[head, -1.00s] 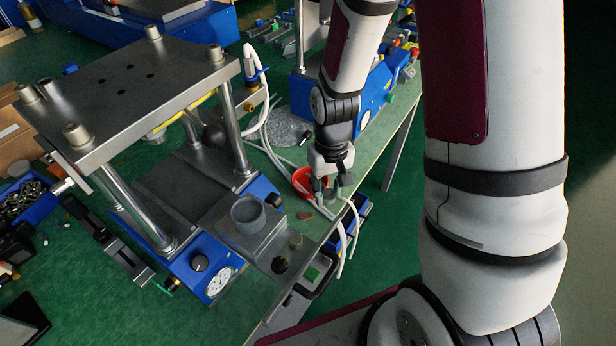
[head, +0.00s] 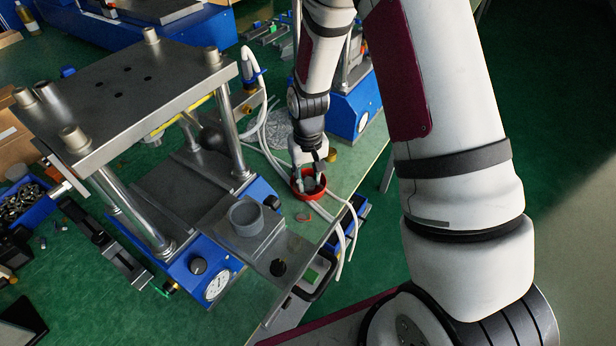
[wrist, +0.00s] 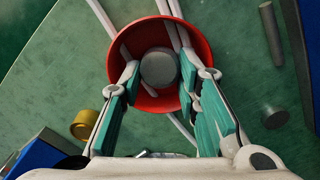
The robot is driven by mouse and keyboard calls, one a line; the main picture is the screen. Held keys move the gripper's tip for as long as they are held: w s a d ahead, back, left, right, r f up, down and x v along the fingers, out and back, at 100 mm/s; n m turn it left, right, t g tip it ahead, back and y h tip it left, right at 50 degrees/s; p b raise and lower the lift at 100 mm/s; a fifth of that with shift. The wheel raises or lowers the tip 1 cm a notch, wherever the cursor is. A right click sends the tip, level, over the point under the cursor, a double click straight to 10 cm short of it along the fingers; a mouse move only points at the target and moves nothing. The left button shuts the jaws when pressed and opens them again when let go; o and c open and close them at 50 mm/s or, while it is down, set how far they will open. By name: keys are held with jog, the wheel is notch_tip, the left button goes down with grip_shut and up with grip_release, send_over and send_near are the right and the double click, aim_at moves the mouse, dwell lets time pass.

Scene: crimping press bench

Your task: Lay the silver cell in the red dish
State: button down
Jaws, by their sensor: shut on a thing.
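The red dish (head: 309,196) sits on the green bench top beside the press. In the wrist view its red wall (wrist: 198,50) surrounds the silver cell (wrist: 160,68), seen from above as a grey round top. My gripper (head: 312,184) points down at the dish, with its fingertips inside the rim outline. In the wrist view its two fingers (wrist: 162,75) stand on either side of the cell and are shut on it. Whether the cell's underside touches the dish floor is hidden.
White hoses (head: 346,225) run past the dish, and pale tube lengths show across it in the wrist view. A brass cylinder (wrist: 86,124) and a grey cylinder (wrist: 273,116) stand nearby. The steel press (head: 130,90) is to the left.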

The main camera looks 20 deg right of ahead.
jog(key=shift+f, duration=0.15)
jog(key=c, duration=1.5)
grip_release()
notch_tip(320, 180, up, 12)
notch_tip(320, 180, up, 9)
jog(key=t, duration=0.1)
send_over(308, 181)
jog(key=s, duration=0.5)
jog(key=s+r+t, duration=0.1)
jog(key=s+r, duration=0.2)
jog(key=s, duration=0.3)
jog(key=s+r+t, duration=0.1)
jog(key=s+r, duration=0.3)
jog(key=s, duration=0.3)
jog(key=s+r+t, duration=0.1)
jog(key=s+r, duration=0.3)
jog(key=s, duration=0.3)
jog(key=shift+s+d+r, duration=0.1)
jog(key=shift+s+d, duration=0.05)
jog(key=shift+s, duration=0.1)
